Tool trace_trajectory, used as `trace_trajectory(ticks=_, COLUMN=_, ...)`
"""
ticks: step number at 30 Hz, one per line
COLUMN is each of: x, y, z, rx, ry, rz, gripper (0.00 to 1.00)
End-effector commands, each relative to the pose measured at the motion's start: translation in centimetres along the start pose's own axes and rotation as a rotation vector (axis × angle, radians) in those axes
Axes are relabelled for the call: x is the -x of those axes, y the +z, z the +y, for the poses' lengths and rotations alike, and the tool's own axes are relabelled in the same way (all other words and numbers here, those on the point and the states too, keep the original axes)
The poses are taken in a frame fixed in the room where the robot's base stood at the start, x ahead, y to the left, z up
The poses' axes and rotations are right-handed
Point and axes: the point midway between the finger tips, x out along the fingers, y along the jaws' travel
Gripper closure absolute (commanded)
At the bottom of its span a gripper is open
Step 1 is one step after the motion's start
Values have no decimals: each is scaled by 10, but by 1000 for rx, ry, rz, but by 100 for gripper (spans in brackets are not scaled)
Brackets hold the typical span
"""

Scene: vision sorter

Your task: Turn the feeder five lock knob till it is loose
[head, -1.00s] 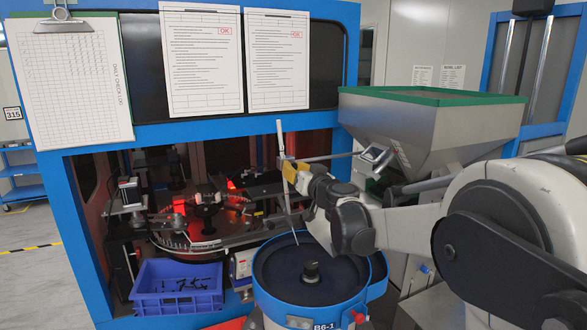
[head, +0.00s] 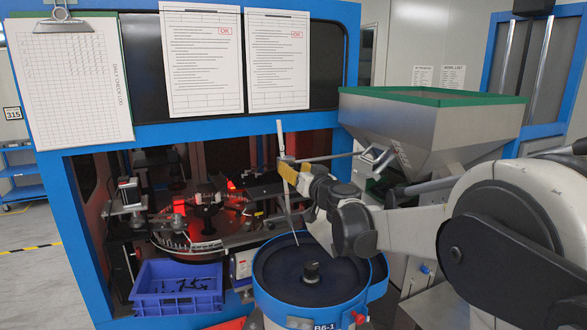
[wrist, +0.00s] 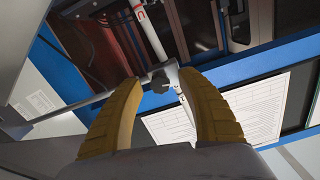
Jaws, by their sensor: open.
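A small dark lock knob (wrist: 160,86) sits on a grey clamp block where a thin horizontal rod meets a pale post (wrist: 152,32). In the head view the post (head: 281,140) stands above the round blue feeder bowl (head: 267,272), whose label looks like B6-1. My gripper (wrist: 160,80) is open, its two yellow fingers on either side of the knob with visible gaps. In the head view my gripper (head: 286,172) is at the clamp, which it partly hides. I cannot tell whether the fingers touch the knob or whether it is loose.
A steel hopper (head: 425,125) with a green rim stands right of the post. The horizontal rod (head: 330,157) runs toward it. A blue bin (head: 178,304) of dark parts is at lower left. Behind is the machine opening with a red-lit turntable (head: 190,235).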

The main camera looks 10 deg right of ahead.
Motion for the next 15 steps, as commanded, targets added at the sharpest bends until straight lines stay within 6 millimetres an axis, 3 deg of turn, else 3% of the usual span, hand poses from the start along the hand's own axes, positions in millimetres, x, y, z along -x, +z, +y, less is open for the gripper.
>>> trace_trajectory(ticks=15, x=101, y=0, z=0, rx=0, ry=1, rz=0, gripper=54)
